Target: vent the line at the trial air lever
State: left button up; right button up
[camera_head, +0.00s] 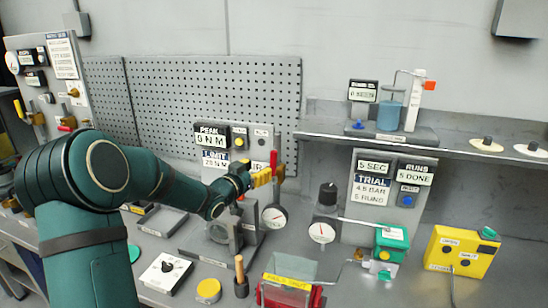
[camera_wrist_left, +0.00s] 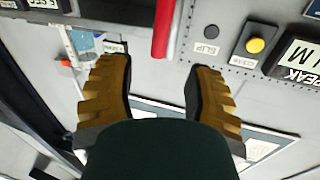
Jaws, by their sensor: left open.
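My left gripper (camera_head: 268,177) reaches in front of the peak/limit panel (camera_head: 212,137), with its yellow fingers at a red lever (camera_head: 273,160). In the left wrist view the gripper (camera_wrist_left: 158,68) is open. The red lever (camera_wrist_left: 164,28) shows upright between the fingertip lines, apart from both fingers; contact is not visible. No readable label marks this lever as the trial air lever. The trial panel (camera_head: 390,186) stands farther right, reading 4.5 bar and 5 runs. My right gripper is not in view.
Two dial gauges (camera_head: 275,216) (camera_head: 321,232) stand near the gripper. A green box (camera_head: 391,242), a yellow box (camera_head: 461,250) and a red tray (camera_head: 290,293) are to the right and front. A shelf (camera_head: 450,146) runs along the right wall.

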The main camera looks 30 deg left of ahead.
aim_at(272, 160)
pick_arm(q)
jog(key=w+p, duration=0.1)
jog(key=w, duration=0.8)
jog(key=shift+d, duration=0.15)
jog(key=shift+o, duration=0.3)
grip_shut()
